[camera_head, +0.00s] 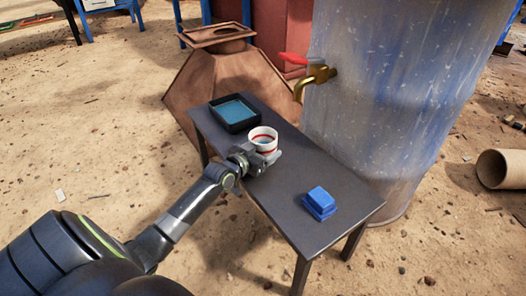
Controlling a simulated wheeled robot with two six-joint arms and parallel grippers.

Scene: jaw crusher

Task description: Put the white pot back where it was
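The white pot (263,138) is a small round cup with a red band and an open top. It is upright at the middle of the dark table (282,195), just in front of the black tray. My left gripper (262,155) reaches in from the lower left and is shut on the pot's lower part. The fingers hide the pot's base, so I cannot tell whether it touches the tabletop. My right gripper is not in view.
A black tray (214,111) with a blue inside lies at the table's far end. A blue block (320,198) sits near the front end. A big blue-grey barrel (395,100) with a brass tap (318,75) stands close behind the table. The tabletop between pot and block is clear.

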